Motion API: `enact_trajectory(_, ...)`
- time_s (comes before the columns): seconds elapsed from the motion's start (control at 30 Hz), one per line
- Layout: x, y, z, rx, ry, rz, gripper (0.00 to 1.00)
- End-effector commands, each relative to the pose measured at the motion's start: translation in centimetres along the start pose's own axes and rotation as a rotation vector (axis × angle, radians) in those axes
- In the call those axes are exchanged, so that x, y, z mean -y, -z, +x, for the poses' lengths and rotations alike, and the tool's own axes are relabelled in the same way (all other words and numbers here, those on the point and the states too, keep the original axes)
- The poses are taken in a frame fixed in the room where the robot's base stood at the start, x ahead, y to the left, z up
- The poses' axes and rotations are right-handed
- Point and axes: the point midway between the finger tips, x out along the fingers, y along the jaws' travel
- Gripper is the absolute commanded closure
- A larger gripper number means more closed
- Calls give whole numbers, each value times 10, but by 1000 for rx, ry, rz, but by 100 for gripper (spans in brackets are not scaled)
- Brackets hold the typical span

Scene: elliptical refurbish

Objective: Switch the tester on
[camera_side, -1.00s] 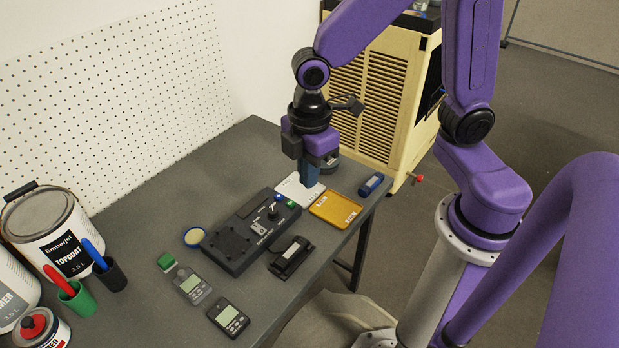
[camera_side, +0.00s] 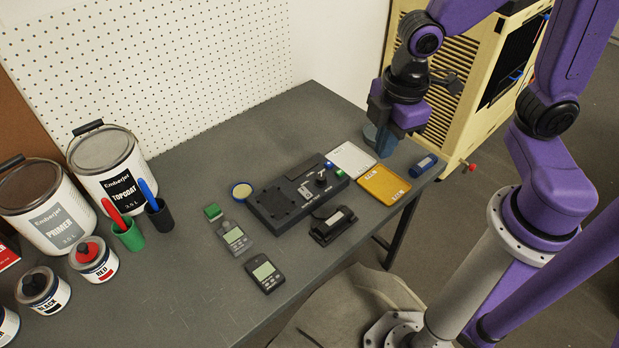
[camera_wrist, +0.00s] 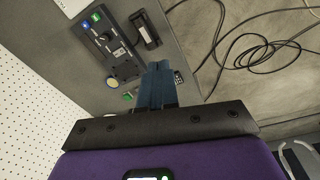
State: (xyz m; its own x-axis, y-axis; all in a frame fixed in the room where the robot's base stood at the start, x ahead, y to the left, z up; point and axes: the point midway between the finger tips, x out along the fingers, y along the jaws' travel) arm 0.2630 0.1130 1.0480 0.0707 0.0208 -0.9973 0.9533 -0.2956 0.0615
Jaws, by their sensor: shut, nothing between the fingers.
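The tester appears to be the long black box (camera_side: 278,208) in the middle of the table. A knob or switch (camera_side: 321,180), a small blue part (camera_side: 328,165) and a green part (camera_side: 340,173) are at its right end. It also shows in the wrist view (camera_wrist: 119,62), with the blue and green parts at its upper end. My gripper (camera_side: 382,150) has blue fingers shut together and empty. It hangs by the right side of the white tray, right of the tester and apart from it. The fingers also show in the wrist view (camera_wrist: 160,72). Switch position is too small to tell.
A white tray (camera_side: 350,157) and a yellow tray (camera_side: 386,184) lie right of the tester, with a blue item (camera_side: 424,164) beyond. A black holder (camera_side: 332,224), two handheld meters (camera_side: 265,273) and a green block (camera_side: 212,212) lie nearby. Paint cans (camera_side: 108,180) stand left.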

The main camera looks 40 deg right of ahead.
Motion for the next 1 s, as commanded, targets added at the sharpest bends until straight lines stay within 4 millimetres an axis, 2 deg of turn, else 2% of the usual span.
enact_trajectory(0.03, -15, 12, 11, 6, -6, -23, 100)
enact_trajectory(0.2, -66, 44, 46, 6, -32, -126, 100)
enact_trajectory(0.4, -118, 64, 92, 11, -55, -234, 100)
enact_trajectory(0.5, -134, 68, 107, 11, -64, -272, 100)
enact_trajectory(0.63, -145, 70, 118, 11, -69, -297, 100)
enact_trajectory(0.83, -147, 70, 131, 12, -69, -302, 100)
enact_trajectory(1.0, -148, 70, 154, 13, -68, -302, 100)
